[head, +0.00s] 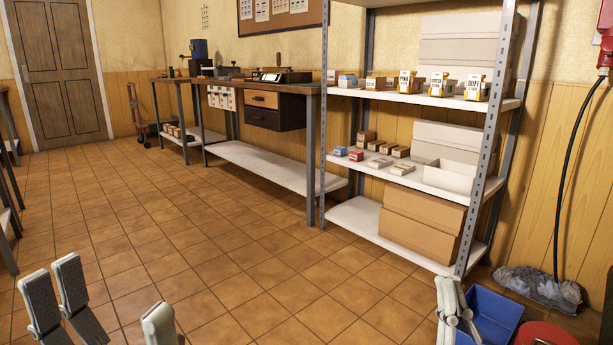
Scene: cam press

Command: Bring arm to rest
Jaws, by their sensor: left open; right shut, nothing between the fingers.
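My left gripper (105,296) is at the lower left of the head view. Its pale grey fingers stand apart, and it is open and empty above the tiled floor. My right gripper (453,298) is at the lower right, in front of the shelf's foot and a blue bin (492,305). Its fingers are together, with nothing seen between them. Most of both arms lies outside the picture.
A metal shelf (408,177) with boxes stands at the right. A workbench (305,88) with drawers runs along the back wall. A grey mop head (540,287) and a red round object (545,335) are at the lower right. The tiled floor (200,230) is clear.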

